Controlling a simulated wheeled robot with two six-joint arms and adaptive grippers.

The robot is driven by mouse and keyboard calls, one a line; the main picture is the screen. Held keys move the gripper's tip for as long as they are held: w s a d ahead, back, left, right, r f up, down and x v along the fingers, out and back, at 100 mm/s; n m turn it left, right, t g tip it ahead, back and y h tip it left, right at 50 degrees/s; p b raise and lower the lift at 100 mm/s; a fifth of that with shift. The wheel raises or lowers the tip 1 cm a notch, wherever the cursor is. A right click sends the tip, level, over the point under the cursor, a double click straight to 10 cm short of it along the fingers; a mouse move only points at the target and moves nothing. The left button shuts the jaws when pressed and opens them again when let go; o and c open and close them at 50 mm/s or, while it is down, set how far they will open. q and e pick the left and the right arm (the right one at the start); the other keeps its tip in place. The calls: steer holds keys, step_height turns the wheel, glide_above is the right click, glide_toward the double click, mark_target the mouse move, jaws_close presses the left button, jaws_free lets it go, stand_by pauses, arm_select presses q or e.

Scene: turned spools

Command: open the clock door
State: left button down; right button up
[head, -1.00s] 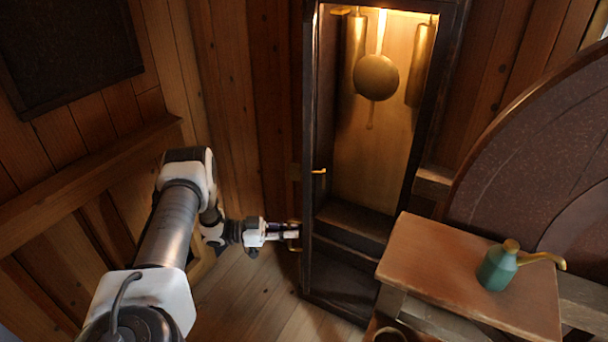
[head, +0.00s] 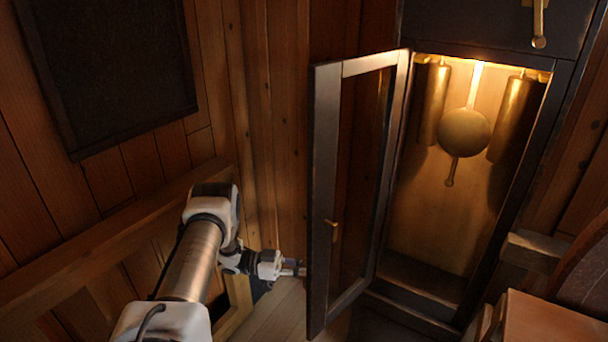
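The clock door (head: 326,180), a tall dark frame around a pane, stands swung open to the left of the lit clock case (head: 400,160). Its right edge meets the case's left side. A small brass handle (head: 334,230) is on the door's free-edge side. My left gripper (head: 298,268) is at the door's left edge, low down, below the handle's height. Its fingertips meet or pass behind the door frame, so I cannot tell whether they hold anything. A brass pendulum (head: 465,133) hangs inside the case between two brass weights. My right gripper is not in view.
A wooden stand (head: 545,325) and a dark round-edged piece (head: 585,265) are at the lower right. A plank wall with a rail and a dark panel (head: 105,70) is at the left. Some floor shows below my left gripper.

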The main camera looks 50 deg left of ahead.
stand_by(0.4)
arm_select(q)
steer(key=c, duration=1.2)
jaws_free()
steer(key=shift+s, duration=0.1)
steer(key=shift+a, duration=0.15)
steer(key=v, duration=1.1)
steer(key=shift+s+a, duration=0.25)
steer(key=shift+a, duration=0.1)
steer(key=shift+s, duration=0.1)
